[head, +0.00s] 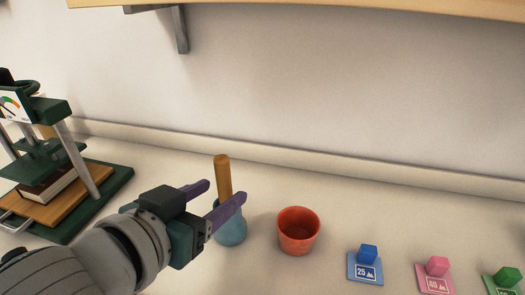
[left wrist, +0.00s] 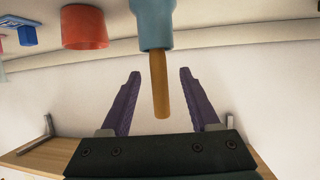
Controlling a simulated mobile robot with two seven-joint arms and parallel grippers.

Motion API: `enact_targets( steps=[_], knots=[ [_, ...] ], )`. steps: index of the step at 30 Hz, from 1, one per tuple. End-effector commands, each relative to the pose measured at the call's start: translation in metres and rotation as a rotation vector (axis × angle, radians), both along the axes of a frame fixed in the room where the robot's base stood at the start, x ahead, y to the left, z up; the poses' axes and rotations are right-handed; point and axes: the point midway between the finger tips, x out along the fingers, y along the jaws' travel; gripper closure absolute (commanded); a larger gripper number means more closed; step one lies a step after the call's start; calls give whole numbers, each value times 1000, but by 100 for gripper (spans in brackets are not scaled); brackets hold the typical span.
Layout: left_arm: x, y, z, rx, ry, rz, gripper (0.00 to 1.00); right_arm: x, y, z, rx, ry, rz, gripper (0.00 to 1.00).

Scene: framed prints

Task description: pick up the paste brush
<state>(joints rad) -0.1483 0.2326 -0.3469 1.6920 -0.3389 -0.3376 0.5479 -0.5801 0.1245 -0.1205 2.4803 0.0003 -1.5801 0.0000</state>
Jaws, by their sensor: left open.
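The paste brush shows as an upright tan wooden handle (head: 223,178) standing in a blue cup (head: 231,233) on the counter; its lower end is hidden in the cup. My left gripper (head: 223,195) is open, with its purple fingers at the handle, one in front and one to the left in the head view. In the left wrist view, which is upside down, the handle (left wrist: 160,88) lies between the two open fingers (left wrist: 159,75) without visible contact, and the blue cup (left wrist: 152,22) is beyond the fingertips. My right gripper is not in view.
A red cup (head: 298,232) stands right of the blue cup. Blue, pink and green blocks on number cards (head: 366,267) lie further right. A green press (head: 75,190) holding a book stands at left. A wooden shelf (head: 320,8) overhangs above, and the wall is behind.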

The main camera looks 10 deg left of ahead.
Motion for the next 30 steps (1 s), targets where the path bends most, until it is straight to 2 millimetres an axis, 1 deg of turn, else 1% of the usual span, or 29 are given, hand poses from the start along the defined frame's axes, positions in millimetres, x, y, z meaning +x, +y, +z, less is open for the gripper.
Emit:
enact_targets(
  steps=[5,9,12,15,22,23,30],
  knots=[
    [14,-3,-4,2,-1,-1,38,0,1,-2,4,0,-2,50],
    [35,-8,-8,1,-1,0,38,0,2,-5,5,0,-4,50],
    [47,-10,-15,0,1,0,38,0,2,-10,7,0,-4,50],
    [53,-12,-16,0,1,0,38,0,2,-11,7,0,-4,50],
    [54,-12,-16,0,2,0,38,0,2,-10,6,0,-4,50],
    [53,-12,-16,0,2,0,40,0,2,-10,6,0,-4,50],
    [53,-12,-16,0,2,0,67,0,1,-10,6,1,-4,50]
  ],
)
